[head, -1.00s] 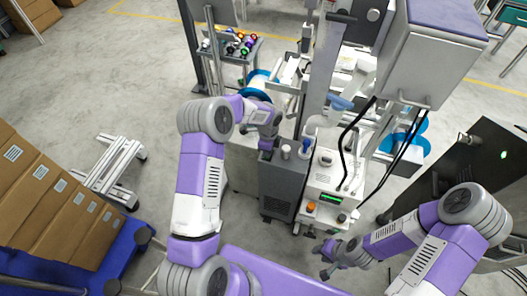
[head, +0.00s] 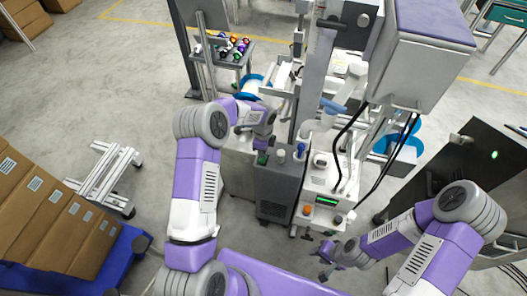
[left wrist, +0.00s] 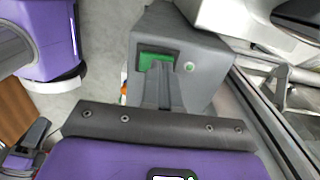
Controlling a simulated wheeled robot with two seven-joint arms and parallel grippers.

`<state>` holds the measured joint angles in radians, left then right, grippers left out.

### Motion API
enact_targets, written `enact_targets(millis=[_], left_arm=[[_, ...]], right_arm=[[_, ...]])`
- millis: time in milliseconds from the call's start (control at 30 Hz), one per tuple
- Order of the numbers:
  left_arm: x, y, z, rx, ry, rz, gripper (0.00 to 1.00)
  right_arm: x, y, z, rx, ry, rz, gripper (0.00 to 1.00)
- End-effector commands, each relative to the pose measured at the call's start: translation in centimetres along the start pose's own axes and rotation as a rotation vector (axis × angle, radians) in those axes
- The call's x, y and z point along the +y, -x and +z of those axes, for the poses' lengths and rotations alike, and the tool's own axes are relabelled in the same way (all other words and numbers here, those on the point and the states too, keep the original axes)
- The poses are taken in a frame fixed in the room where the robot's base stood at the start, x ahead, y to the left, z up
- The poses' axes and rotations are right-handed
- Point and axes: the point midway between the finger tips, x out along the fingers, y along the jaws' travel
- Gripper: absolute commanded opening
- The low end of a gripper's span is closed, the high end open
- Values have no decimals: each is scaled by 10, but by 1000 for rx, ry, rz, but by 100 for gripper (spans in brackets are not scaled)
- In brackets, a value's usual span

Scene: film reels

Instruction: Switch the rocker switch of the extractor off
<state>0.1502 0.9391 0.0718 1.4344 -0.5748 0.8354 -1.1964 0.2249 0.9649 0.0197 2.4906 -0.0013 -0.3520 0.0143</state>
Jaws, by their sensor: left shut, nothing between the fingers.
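The extractor (head: 276,186) is a dark grey box standing left of a white machine. Its green rocker switch (head: 262,158) is on the top, near the left corner. In the left wrist view the rocker switch (left wrist: 157,57) sits in a dark frame, beside a small pale green lamp (left wrist: 189,67). My left gripper (left wrist: 161,70) is shut and empty, its tips in front of the lower part of the switch. Whether they touch it I cannot tell. My right gripper (head: 325,260) hangs low in front of the white machine, its fingers apart and empty.
The white machine (head: 322,190) with a green display and an orange knob stands close to the extractor's right. Cardboard boxes (head: 45,215) lie at the left.

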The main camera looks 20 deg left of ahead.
Motion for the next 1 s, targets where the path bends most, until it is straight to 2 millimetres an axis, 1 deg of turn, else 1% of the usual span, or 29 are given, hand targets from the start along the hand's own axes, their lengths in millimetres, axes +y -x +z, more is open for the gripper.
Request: enact_targets(millis=[33, 100, 300, 400, 500, 600, 700, 1000], left_arm=[[-1, 18, -1, 1, -1, -6, 0], [-1, 33, -1, 2, 0, -9, 0], [-1, 80, -2, 4, 0, -11, 0], [-1, 100, -2, 4, 0, -11, 0], [-1, 114, -2, 3, -1, -10, 0], [-1, 123, -2, 3, -1, -9, 0], [0, 128, -2, 4, -2, -8, 0], [0, 128, -2, 4, -2, -8, 0]], right_arm=[[-4, 11, 0, 0, 0, 0, 36], [-8, 21, 1, 0, 0, 0, 36], [-11, 30, 1, 0, 0, 0, 36], [-13, 34, 1, 0, 0, 0, 36], [-14, 36, 2, 0, 0, 0, 36], [-14, 38, 2, 0, 0, 0, 36], [-14, 39, 2, 0, 0, 0, 36], [-14, 38, 2, 0, 0, 0, 36]])
